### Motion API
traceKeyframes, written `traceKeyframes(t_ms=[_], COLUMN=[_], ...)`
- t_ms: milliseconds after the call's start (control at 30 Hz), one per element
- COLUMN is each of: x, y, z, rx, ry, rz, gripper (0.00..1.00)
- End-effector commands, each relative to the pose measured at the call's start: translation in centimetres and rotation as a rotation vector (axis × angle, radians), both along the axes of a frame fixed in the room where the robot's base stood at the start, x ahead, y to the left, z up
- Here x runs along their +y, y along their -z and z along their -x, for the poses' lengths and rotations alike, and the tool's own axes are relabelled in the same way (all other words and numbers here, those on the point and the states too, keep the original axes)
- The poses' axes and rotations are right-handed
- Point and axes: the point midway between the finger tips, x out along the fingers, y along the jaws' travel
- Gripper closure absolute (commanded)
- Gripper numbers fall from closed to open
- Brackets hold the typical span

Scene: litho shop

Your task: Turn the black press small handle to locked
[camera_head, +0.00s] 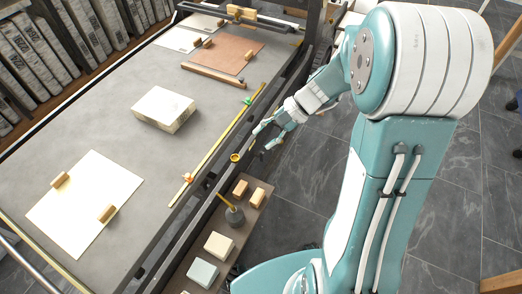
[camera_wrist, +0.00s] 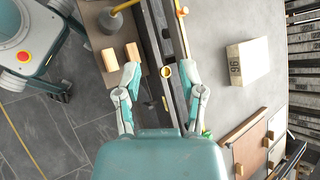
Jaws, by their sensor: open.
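My gripper (camera_head: 265,136) is open beside the near-right long rail of the press bed (camera_head: 215,85), its fingers pointing down toward the rail. In the wrist view the two fingers of my gripper (camera_wrist: 161,72) stand apart on either side of the dark rail. A brass ring (camera_head: 235,158) sits on the rail close to the fingertips; it also shows between the fingers in the wrist view (camera_wrist: 167,72). A small dark part (camera_wrist: 165,103), perhaps the black small handle, lies between the fingers. It is too small to tell its position, and nothing is held.
A narrow side shelf (camera_head: 188,268) beside the rail bears wooden blocks (camera_head: 240,188), a dark oil can (camera_head: 234,214) and pale blocks (camera_head: 218,245). On the bed lie a pale stone (camera_head: 164,108) and a paper sheet (camera_head: 82,212). Tiled floor (camera_head: 300,200) is open at right.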

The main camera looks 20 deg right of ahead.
Motion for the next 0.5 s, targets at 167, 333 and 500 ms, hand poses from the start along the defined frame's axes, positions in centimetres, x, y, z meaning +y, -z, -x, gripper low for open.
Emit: traceKeyframes(t_ms=[167, 333, 500], x=[-1.2, -2.6, -4.4], y=[4.1, 8.1, 12.7], z=[-2.9, -5.3, -7.1], rx=[0.117, 0.207, 0.282], ry=[0.146, 0.291, 0.447], rz=[-0.173, -0.332, -0.487], gripper=[0.49, 0.49, 0.49])
